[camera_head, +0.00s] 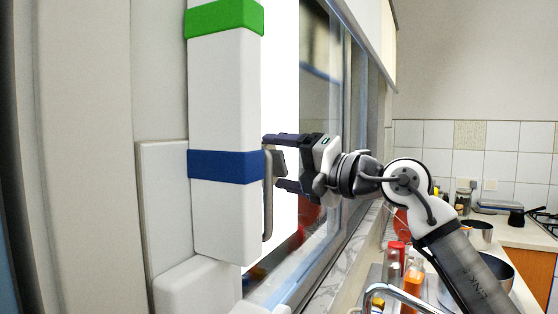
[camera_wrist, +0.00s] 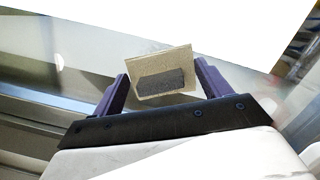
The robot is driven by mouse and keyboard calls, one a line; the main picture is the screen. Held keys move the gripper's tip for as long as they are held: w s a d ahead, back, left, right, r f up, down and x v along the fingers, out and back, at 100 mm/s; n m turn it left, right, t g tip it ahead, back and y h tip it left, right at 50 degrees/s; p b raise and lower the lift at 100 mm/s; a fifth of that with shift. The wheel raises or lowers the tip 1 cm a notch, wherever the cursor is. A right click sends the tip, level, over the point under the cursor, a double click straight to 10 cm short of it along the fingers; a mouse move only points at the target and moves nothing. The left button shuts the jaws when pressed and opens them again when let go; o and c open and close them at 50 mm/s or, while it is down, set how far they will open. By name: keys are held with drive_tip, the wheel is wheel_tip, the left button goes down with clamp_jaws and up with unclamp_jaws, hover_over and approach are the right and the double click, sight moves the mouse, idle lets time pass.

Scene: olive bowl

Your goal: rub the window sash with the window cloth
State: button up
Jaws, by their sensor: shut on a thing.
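My gripper (camera_head: 276,162) is shut on the window cloth, a stiff-looking beige square with a dark grey block on its near face. The cloth (camera_wrist: 163,64) shows between my fingertips in the wrist view; there my gripper (camera_wrist: 162,82) has one finger on each side. In the head view the cloth is nearly edge-on and hard to separate from a thin grey upright strip (camera_head: 268,215) below the fingers. The window sash frame (camera_head: 355,90) stands upright behind my gripper, with glass beside it. I cannot tell whether the cloth touches the sash.
A white upright bar (camera_head: 225,95) with green and blue bands is close left of my fingers. A sill (camera_head: 335,285) runs below the window. A faucet (camera_head: 400,295), bottles (camera_head: 412,290) and pots (camera_head: 478,235) stand at lower right.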

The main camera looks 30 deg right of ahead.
drive_tip(key=w+d+p, duration=0.1)
drive_tip(key=w+d, duration=0.1)
drive_tip(key=d, duration=0.1)
drive_tip(key=d+p, duration=0.1)
drive_tip(key=shift+w+d+p, duration=0.25)
drive_tip(key=shift+w+p, duration=0.05)
drive_tip(key=shift+w, duration=0.1)
drive_tip(key=v, duration=0.6)
drive_tip(key=shift+w+d+r, duration=0.15)
drive_tip(key=shift+d+r, duration=0.1)
drive_tip(key=shift+d, duration=0.1)
idle(0.4)
drive_tip(key=shift+v, duration=1.5)
drive_tip(key=shift+w+d, duration=0.15)
